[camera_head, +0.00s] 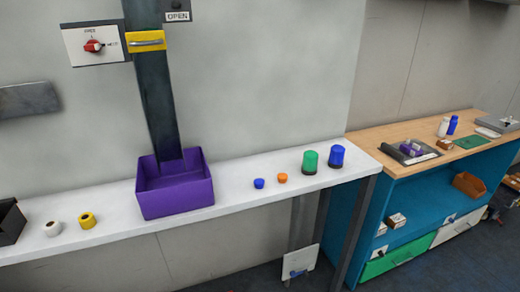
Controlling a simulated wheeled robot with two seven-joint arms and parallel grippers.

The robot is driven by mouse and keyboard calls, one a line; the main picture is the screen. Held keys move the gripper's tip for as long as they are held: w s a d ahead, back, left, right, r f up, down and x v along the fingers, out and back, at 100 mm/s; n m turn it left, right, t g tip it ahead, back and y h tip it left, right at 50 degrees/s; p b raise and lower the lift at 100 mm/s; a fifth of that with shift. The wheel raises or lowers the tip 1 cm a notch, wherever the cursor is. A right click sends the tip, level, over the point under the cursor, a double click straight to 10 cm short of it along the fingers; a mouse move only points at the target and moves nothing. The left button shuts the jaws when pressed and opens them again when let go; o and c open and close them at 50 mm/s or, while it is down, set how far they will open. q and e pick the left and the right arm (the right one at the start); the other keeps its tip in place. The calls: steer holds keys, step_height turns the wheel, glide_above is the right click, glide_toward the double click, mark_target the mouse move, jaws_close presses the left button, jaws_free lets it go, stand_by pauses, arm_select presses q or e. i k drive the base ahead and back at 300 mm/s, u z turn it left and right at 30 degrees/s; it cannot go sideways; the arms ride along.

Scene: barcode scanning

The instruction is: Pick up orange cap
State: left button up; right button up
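The orange cap (282,178) is small and sits on the white shelf table (330,182), right of its middle. A blue cap (259,183) of similar size sits just to its left, a small gap apart. Neither of my grippers shows in the head view, so nothing is seen touching or holding the orange cap.
A green jar (310,161) and a blue jar (337,156) stand right of the caps. A purple bin (178,200) under a dark chute (155,100) stands to the left. A yellow ring (87,220) and white ring (52,229) lie farther left. A wooden counter (385,137) adjoins right.

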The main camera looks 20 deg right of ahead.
mark_target(282, 178)
steer(key=z, duration=0.05)
steer(key=k, duration=0.5)
steer(key=u, duration=0.8)
steer(key=i, duration=0.95)
steer(key=z, duration=0.65)
steer(key=i, duration=0.75)
steer(key=z, duration=0.85)
